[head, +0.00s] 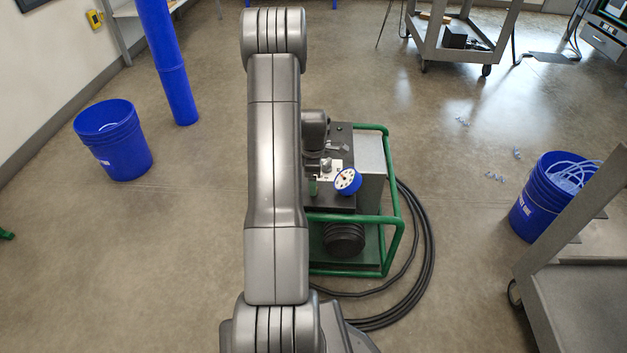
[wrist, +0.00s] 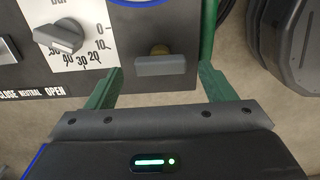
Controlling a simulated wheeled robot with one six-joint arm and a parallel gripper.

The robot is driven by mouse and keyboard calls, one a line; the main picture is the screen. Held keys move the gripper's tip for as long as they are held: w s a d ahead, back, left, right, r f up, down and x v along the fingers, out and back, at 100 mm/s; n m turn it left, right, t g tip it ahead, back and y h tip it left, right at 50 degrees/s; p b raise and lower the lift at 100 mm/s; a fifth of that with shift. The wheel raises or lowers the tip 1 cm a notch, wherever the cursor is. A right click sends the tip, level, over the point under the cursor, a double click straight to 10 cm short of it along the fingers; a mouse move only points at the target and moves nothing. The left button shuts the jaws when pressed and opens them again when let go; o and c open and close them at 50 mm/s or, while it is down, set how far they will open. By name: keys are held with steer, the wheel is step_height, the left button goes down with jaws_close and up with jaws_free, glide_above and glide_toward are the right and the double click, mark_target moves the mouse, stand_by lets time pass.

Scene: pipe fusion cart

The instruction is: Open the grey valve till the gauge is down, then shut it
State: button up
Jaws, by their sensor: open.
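The grey valve (wrist: 167,66) shows in the wrist view as a flat bar handle in front of a brass-coloured stem, lying crosswise on the panel. My gripper (wrist: 160,72) is open, with one green finger on each side of the handle and gaps between; I cannot tell how deep the fingers reach. The gauge (head: 347,181) has a blue rim and white face in the head view; its needle is too small to read. Only its blue lower rim (wrist: 141,2) shows in the wrist view. In the head view my arm hides the valve and most of the gripper.
A grey knob (wrist: 58,38) on a numbered scale sits left of the valve, near a CLOSE NEUTRAL OPEN label. The unit has a green tube frame (head: 397,225). Black hose (head: 430,245) lies coiled beside it.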

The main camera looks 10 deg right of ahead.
step_height(320, 180, up, 12)
steer(key=p, duration=0.2)
steer(key=shift+r+p, duration=0.15)
steer(key=shift+p, duration=0.15)
step_height(320, 180, down, 14)
steer(key=b, duration=0.3)
steer(key=shift+r, duration=0.1)
stand_by(0.5)
